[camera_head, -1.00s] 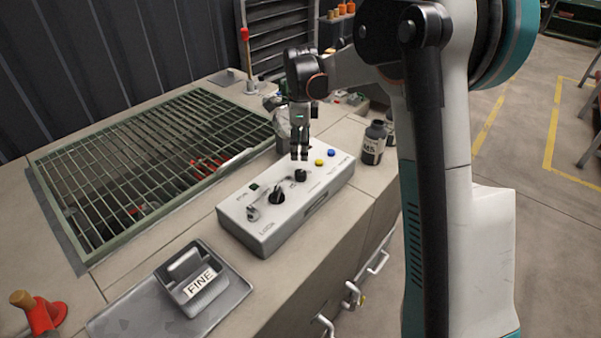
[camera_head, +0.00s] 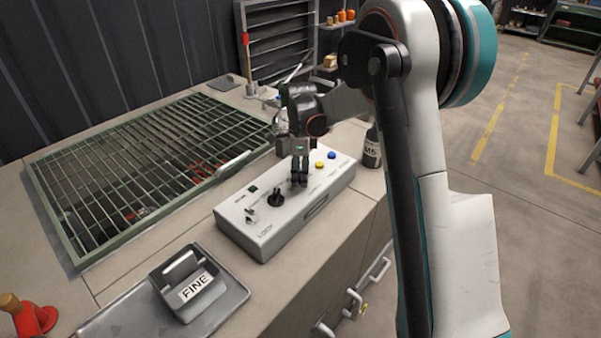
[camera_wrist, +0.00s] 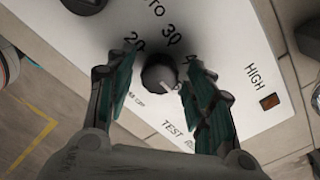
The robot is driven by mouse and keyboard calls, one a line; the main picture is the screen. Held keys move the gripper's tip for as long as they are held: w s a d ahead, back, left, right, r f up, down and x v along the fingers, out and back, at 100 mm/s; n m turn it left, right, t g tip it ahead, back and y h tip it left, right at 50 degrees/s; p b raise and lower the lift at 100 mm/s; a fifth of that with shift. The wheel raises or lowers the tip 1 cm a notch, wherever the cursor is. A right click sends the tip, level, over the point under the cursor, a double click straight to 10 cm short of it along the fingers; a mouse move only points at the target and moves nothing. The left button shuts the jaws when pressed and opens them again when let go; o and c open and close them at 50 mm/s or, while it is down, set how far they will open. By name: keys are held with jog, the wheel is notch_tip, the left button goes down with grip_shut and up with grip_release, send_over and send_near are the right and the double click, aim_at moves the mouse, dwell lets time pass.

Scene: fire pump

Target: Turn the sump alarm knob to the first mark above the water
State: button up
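A small dark round knob (camera_wrist: 158,75) sits on the white control box (camera_head: 255,228), with the printed numbers 20, 30 and 40 around it in the wrist view. My gripper (camera_wrist: 158,88) is open, with one finger on each side of the knob and gaps between. In the head view my gripper (camera_head: 299,183) points down over the box and hides this knob. I cannot clearly tell where the knob points. The sump lies under a green grating (camera_head: 150,150); no water level or level mark is readable there.
A larger black knob (camera_head: 276,198) and a toggle switch (camera_head: 250,214) are beside it on the box. Yellow (camera_head: 319,165) and blue (camera_head: 332,156) buttons sit behind.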

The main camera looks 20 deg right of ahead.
jog(key=c, duration=0.7)
